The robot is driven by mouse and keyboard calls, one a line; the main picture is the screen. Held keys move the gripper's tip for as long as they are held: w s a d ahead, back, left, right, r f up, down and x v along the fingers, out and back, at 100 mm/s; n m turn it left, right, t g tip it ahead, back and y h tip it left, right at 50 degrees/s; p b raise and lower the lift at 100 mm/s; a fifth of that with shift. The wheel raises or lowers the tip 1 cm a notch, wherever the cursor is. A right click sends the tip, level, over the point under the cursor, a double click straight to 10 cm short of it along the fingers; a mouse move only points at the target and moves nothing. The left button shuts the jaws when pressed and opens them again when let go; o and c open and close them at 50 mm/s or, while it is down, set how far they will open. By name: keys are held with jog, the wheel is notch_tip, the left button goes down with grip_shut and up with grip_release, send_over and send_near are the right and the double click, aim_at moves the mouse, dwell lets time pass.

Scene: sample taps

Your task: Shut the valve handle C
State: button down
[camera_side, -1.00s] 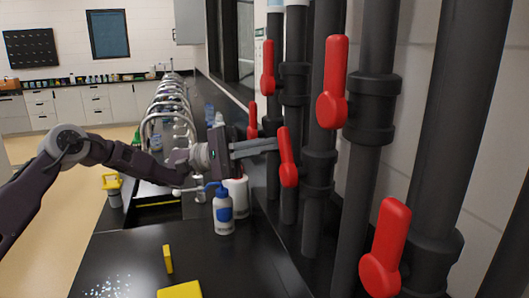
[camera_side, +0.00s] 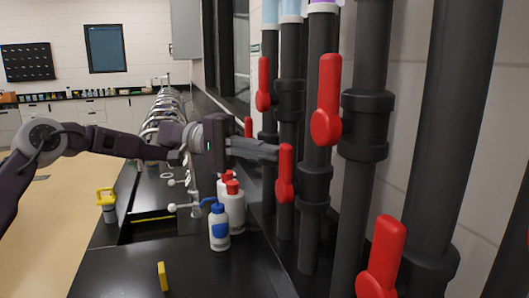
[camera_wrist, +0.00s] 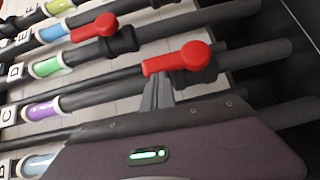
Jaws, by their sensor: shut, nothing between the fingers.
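A red valve handle (camera_side: 285,173) sits on a dark pipe with a purple band, which the wrist view shows with a letter that looks like C beside it. The handle points up, roughly along its pipe. In the wrist view the same handle (camera_wrist: 178,58) has its narrow end at the left and its round hub at the right. My gripper (camera_side: 276,153) is shut and empty, its fingertips at the handle's upper end. In the wrist view my gripper (camera_wrist: 158,82) ends just below the handle's narrow end; they look close or touching, and I cannot tell which.
Other red handles stand close by: one nearer (camera_side: 326,100), one behind (camera_side: 263,84), one low in front (camera_side: 381,258). A bottle with a blue cap (camera_side: 219,228) and bottles with red caps (camera_side: 235,207) stand below my gripper. The black counter (camera_side: 110,265) is mostly clear in front.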

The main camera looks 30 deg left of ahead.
dwell(0.4)
jog(key=w+a, duration=0.2)
jog(key=a, duration=1.1)
jog(key=shift+w, duration=0.4)
